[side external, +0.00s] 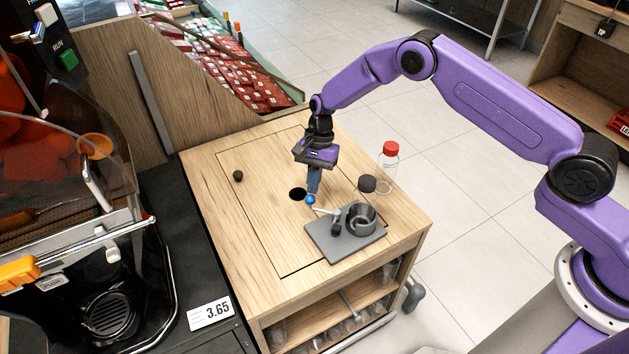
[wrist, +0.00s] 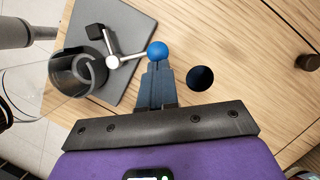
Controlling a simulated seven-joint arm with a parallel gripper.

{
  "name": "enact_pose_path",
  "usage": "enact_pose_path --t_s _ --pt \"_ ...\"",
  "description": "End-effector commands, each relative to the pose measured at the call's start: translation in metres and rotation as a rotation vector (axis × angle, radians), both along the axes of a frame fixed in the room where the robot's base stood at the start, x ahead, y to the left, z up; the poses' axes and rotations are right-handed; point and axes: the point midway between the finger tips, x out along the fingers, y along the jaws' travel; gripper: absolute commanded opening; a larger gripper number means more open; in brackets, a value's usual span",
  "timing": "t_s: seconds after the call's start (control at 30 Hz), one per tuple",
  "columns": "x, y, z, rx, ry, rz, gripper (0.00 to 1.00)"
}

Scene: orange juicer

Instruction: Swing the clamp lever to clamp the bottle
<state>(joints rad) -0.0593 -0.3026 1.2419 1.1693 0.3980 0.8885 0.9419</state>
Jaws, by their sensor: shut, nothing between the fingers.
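The clamp is a grey plate (side external: 345,240) with a dark round holder (side external: 361,219) and a thin metal lever (side external: 325,211) ending in a blue ball knob (side external: 310,200). It also shows in the wrist view, with the knob (wrist: 157,51) and the holder (wrist: 78,72). My gripper (side external: 312,193) is shut, its fingertips right at the knob; contact is unclear. In the wrist view the fingertips (wrist: 157,66) are just below the knob. A clear bottle with a red cap (side external: 390,148) stands behind the holder, near the table's right edge. The holder looks open at the top.
A dark round cap (side external: 367,184) is just behind the holder; what it sits on is unclear. A round hole (side external: 298,194) is in the wooden table top left of the knob. A small dark knob (side external: 238,176) is farther left. The table's front left is clear.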

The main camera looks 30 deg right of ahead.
Motion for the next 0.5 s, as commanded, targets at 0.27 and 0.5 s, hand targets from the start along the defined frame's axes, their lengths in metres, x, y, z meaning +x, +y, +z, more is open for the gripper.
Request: enact_pose_path --t_s 0.27,0.5 --pt "-0.0020 0.0042 -0.0004 0.000 0.000 0.058 0.00" --pt "-0.0044 0.0084 -0.0006 0.001 0.001 0.117 0.00"
